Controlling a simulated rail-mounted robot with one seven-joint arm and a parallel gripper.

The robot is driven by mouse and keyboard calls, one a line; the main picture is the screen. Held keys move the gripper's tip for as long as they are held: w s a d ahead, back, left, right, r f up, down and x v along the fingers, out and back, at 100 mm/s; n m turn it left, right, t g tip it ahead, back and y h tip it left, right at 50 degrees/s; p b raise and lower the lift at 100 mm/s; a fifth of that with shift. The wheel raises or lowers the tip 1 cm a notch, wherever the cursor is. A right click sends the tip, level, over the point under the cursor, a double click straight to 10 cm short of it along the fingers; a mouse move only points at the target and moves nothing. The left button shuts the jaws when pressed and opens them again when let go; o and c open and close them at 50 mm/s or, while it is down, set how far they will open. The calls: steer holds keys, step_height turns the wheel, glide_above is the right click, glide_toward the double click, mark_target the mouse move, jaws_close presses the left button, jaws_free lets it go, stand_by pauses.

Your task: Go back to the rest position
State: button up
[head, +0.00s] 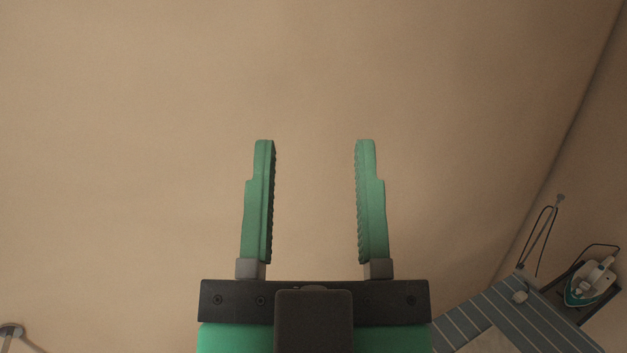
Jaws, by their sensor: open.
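No laundry pile shows in this view.
An ironing board with a blue-grey striped cover (510,318) is at the lower right, apart from my gripper. A teal and white iron (591,280) is at its end, with a thin cord stand (545,236) beside it.

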step_height(320, 180, up, 6)
steer(key=p, duration=0.6)
steer(key=shift+w+a+r, duration=0.1)
stand_by(0.7)
